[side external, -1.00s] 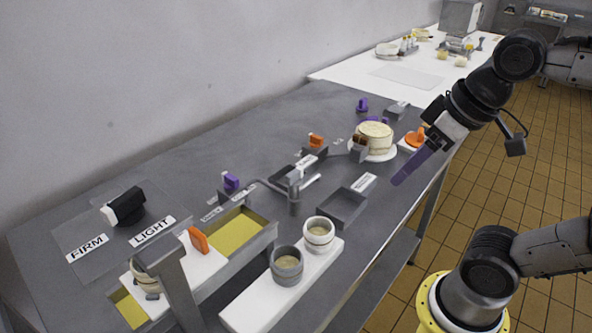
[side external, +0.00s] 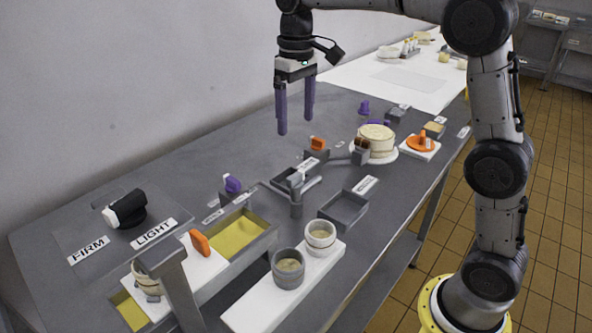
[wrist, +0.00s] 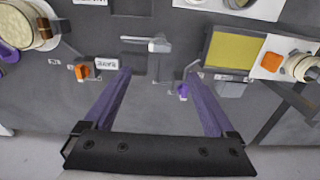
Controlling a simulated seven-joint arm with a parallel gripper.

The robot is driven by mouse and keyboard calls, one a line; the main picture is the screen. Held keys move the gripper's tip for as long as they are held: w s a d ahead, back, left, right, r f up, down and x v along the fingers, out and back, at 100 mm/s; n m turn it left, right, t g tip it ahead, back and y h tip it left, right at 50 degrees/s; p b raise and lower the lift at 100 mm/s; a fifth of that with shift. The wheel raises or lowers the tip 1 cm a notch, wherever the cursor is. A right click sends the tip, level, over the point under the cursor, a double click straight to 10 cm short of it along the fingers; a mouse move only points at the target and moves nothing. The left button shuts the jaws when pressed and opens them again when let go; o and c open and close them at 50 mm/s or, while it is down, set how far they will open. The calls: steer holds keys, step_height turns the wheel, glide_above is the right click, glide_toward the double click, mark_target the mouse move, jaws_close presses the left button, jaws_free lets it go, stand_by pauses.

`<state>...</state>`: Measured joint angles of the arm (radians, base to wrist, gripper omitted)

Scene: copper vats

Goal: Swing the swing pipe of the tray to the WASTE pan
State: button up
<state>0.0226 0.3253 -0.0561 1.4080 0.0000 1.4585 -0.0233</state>
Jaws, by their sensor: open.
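The grey swing pipe (side external: 296,196) stands on a short post between the yellow-floored tray (side external: 262,245) and two shallow grey pans. In the wrist view the pipe (wrist: 150,43) has a pale arm reaching left from its post. One pan (side external: 344,212) is at the front, the other (side external: 285,180) behind the pipe. Each has a white label beside it, too small to read, so I cannot tell which is WASTE. My gripper (side external: 295,125) is open and empty, pointing down well above the bench behind the pipe. Its purple fingers (wrist: 159,73) frame the area beside the pipe.
An orange-handled part (side external: 318,147) and a purple-handled part (side external: 232,184) stand near the pipe. A cake-like round (side external: 376,138) is to the right. Two cups (side external: 320,236) stand on a white board in front. A grey post (side external: 172,285) rises at the near left.

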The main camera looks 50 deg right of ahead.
mark_target(296, 175)
step_height(296, 175, down, 14)
steer(key=shift+f, duration=0.1)
stand_by(0.5)
jaws_close()
stand_by(0.4)
